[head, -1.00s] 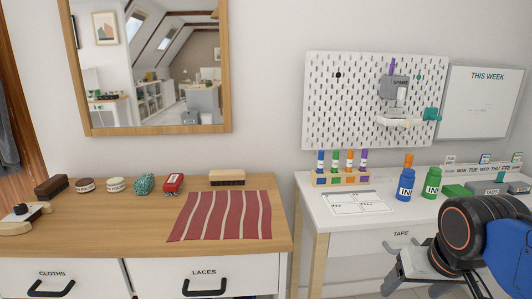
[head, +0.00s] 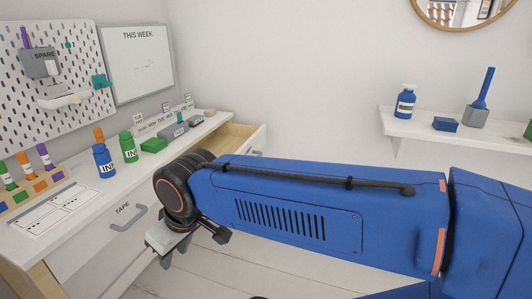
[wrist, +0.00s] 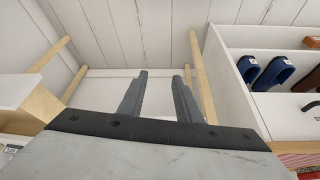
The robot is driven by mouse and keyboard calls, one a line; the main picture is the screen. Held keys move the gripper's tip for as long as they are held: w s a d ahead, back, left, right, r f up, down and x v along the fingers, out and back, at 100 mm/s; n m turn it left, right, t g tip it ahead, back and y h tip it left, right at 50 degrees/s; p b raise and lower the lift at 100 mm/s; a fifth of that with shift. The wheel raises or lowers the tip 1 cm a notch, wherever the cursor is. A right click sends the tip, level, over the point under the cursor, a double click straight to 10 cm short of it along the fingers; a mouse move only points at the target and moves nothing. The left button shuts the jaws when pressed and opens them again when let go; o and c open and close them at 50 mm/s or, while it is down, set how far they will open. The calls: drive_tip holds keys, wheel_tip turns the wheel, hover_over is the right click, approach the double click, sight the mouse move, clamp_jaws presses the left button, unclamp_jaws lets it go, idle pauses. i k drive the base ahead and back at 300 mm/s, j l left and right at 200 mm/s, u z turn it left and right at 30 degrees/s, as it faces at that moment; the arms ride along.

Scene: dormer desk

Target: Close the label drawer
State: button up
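In the head view a drawer (head: 238,135) stands pulled out at the far right end of the white desk, its pale wooden inside showing. Its front (head: 258,142) faces right, and part of it is hidden behind my arm; no label on it can be read. My gripper (head: 180,252) hangs in front of the desk, below and right of the TAPE drawer's handle, apart from the open drawer. In the wrist view its two fingers (wrist: 158,97) are apart with nothing between them.
The TAPE drawer (head: 110,225) looks shut and has a grey handle. Ink bottles (head: 104,161), a green block (head: 153,146) and grey boxes stand on the desk. A wall shelf (head: 435,130) is at right. In the wrist view, wooden legs (wrist: 203,75) and open floor show.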

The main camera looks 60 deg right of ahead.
sight(228, 139)
drive_tip(key=z, duration=1.45)
